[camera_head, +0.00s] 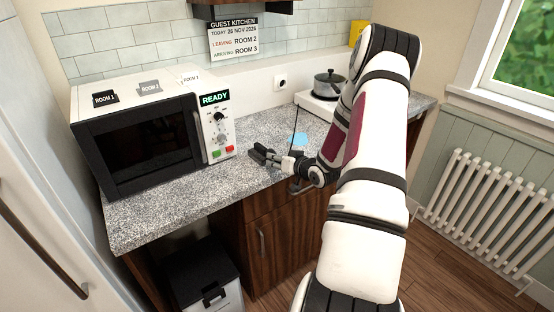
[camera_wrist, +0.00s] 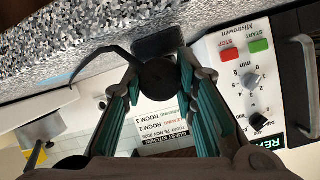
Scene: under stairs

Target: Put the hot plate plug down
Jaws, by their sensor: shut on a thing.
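My gripper (camera_head: 262,157) is over the front of the speckled counter (camera_head: 180,205), just right of the microwave. In the wrist view, my gripper (camera_wrist: 160,78) is shut on the dark round plug (camera_wrist: 157,76). A black cord (camera_wrist: 118,52) runs from the plug to the left of that view. In the head view, the cord (camera_head: 295,120) rises behind my gripper toward the white hot plate (camera_head: 314,106) at the back right. The plug itself is hard to make out there. Whether it touches the counter is not clear.
The microwave (camera_head: 219,135) stands on the left, reading READY. A dark pot (camera_head: 328,84) sits on the hot plate. A wall socket (camera_head: 281,83) is behind. A light blue round patch (camera_head: 299,138) lies on the counter beyond my gripper. Bare counter shows around it.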

